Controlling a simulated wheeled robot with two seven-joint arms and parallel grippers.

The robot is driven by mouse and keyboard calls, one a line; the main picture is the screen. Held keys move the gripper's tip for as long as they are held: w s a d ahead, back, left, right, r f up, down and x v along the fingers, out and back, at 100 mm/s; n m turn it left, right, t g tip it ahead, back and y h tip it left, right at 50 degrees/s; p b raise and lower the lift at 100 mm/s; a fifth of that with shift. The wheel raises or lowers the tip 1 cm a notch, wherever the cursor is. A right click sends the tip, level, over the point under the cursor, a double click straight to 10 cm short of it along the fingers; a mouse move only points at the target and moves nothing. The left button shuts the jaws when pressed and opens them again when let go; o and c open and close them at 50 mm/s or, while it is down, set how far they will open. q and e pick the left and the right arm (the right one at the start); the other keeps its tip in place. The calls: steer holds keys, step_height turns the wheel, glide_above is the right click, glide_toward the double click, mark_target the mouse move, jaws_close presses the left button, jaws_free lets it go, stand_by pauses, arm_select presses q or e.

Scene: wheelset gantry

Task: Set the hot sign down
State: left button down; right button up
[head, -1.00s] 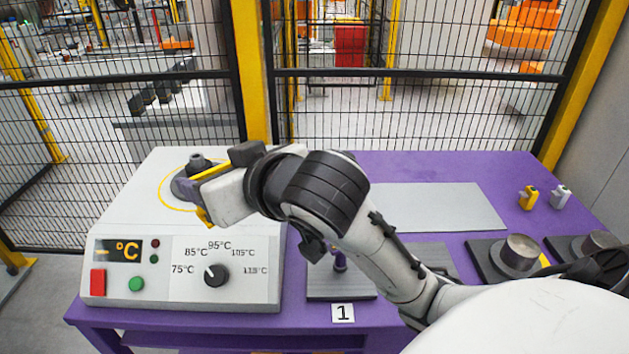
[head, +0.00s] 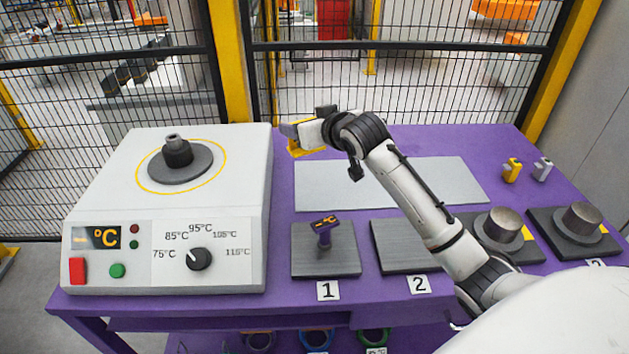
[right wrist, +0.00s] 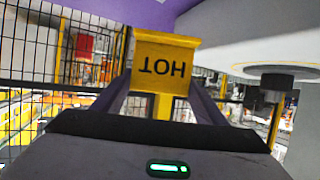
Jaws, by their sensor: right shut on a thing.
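The hot sign (head: 309,149) is yellow and sits low in my right gripper in the head view, over the purple table's back edge, just right of the white heater box (head: 180,200). The right wrist view shows the sign (right wrist: 165,60) between both fingers, its black "HOT" lettering upside down in the picture. My right gripper (head: 291,132) is shut on it. I cannot tell whether the sign touches the table. My left gripper is not in view.
A dark round part (head: 177,152) stands on the heater's plate inside a yellow ring. A grey mat (head: 400,185) lies bare right of the sign. Wire fencing (head: 420,95) runs behind the table.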

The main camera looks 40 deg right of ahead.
steer(key=shift+w+d+f, duration=0.2)
steer(key=shift+d+f, duration=0.35)
steer(key=shift+d, duration=0.05)
steer(key=shift+w+d+f, duration=0.15)
steer(key=shift+d+f, duration=0.35)
steer(key=shift+d, duration=0.1)
step_height(320, 180, down, 4)
steer(key=shift+f, duration=2.6)
steer(key=o, duration=1.1)
steer(key=shift+f, duration=0.15)
steer(key=shift+c, duration=0.2)
